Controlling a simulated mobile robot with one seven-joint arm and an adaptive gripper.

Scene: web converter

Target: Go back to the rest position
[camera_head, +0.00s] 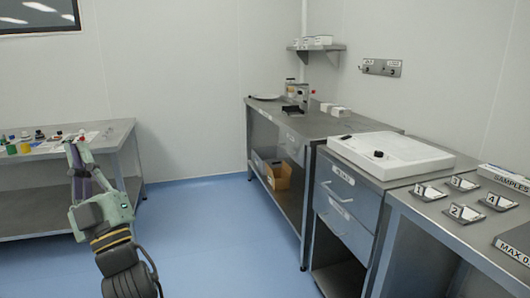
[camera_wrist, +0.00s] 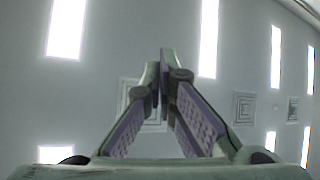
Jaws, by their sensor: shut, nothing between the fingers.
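My gripper (camera_wrist: 162,68) is shut, its two fingertips together with nothing between them. In the wrist view it points up at the ceiling. In the head view my gripper (camera_head: 72,143) is at the left, raised on my arm in front of the left steel table (camera_head: 110,139). I cannot tell whether it is clear of that table's edge.
Several small bottles and jars (camera_head: 24,143) stand on the left table. A steel workbench (camera_head: 325,126), a drawer cabinet (camera_head: 347,190) with a white tray (camera_head: 388,152), and a bench with numbered signs (camera_head: 465,184) line the right. Blue floor (camera_head: 215,235) between is clear.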

